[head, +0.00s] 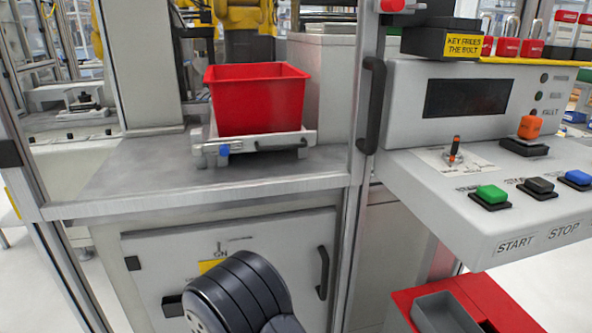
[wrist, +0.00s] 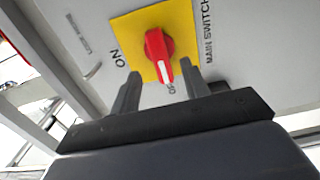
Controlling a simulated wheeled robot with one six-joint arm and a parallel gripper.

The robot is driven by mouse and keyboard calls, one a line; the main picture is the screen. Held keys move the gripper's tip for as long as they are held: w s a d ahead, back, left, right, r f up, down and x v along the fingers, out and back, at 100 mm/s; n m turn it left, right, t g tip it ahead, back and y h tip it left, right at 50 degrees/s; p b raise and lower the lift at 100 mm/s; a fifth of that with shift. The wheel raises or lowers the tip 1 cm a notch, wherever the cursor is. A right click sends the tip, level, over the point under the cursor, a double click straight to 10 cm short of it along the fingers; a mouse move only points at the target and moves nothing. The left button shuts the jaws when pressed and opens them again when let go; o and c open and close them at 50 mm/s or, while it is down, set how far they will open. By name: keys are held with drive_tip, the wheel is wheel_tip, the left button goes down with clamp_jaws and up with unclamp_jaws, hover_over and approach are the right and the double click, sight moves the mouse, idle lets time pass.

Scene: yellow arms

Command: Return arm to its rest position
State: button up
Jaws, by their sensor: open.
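My gripper (wrist: 163,90) shows in the wrist view with its two dark fingers apart and nothing between them. In the head view a dark rounded link of my arm (head: 238,296) stands in front of the cabinet door and covers most of the yellow plate (head: 209,266). My gripper is hidden there.
The cabinet door (head: 280,240) has a dark handle (head: 323,272) at its right. Above it, a red bin (head: 258,98) sits on a fixture on the grey worktop (head: 130,185). A control panel (head: 450,110) with buttons juts out at the right, above a red box (head: 470,285).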

drive_tip(key=shift+w+a+r+m+b, duration=0.1)
drive_tip(key=shift+w+a+m+b, duration=0.1)
drive_tip(key=shift+w+m+b, duration=0.65)
drive_tip(key=shift+w+a+f+m+b, duration=0.1)
drive_tip(key=shift+w+a+m+b, duration=0.2)
drive_tip(key=shift+w+m, duration=1.05)
drive_tip(key=shift+w+a+r+m+b, duration=0.1)
drive_tip(key=shift+w+m+b, duration=0.5)
drive_tip(key=shift+m, duration=1)
drive_tip(key=shift+s, duration=0.15)
